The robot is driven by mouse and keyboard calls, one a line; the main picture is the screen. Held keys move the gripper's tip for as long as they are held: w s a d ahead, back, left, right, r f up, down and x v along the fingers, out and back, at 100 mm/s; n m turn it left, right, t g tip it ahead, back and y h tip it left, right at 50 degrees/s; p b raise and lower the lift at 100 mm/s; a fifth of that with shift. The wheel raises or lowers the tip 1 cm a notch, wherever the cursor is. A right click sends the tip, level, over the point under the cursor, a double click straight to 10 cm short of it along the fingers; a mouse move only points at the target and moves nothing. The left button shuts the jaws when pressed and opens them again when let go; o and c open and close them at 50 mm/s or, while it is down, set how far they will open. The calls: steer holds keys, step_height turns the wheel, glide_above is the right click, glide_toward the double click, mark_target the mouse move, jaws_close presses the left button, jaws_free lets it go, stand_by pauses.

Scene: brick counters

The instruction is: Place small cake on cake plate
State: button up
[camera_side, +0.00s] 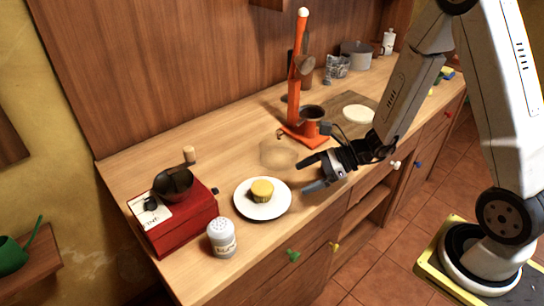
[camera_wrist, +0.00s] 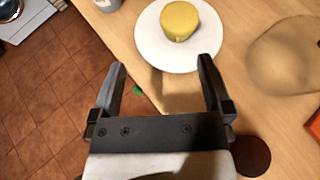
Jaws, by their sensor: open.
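The small cake (camera_side: 262,190) is yellow and sits upright on the white cake plate (camera_side: 246,211) on the wooden counter. In the wrist view the cake (camera_wrist: 179,21) rests near the middle of the plate (camera_wrist: 150,45). My gripper (camera_side: 305,175) is open and empty, above the counter's front edge to the right of the plate. In the wrist view my gripper (camera_wrist: 162,65) has its fingers wide apart, pointing toward the plate. It is apart from the cake.
A red coffee grinder (camera_side: 178,215) and a shaker tin (camera_side: 222,238) stand left of the plate. An orange lever press (camera_side: 299,85) stands behind my gripper. A round translucent item (camera_side: 278,153) lies behind the plate. A white disc (camera_side: 358,114) lies on a board further right.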

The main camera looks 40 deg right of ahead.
steer(key=s+a+n+g+h, duration=0.1)
steer(key=s+a+n+g, duration=0.2)
steer(key=s+n+g, duration=0.35)
steer(key=s+d+r+n+t+h, duration=0.1)
steer(key=d+r+n+h, duration=0.1)
steer(key=n, duration=0.7)
steer(key=d+r+n+h, duration=0.2)
steer(key=d+n+h, duration=0.2)
steer(key=n, duration=0.5)
steer(key=h, duration=0.2)
steer(key=shift+s+d+t+h, duration=0.3)
steer(key=shift+s+t+h, duration=0.05)
steer(key=shift+h, duration=0.05)
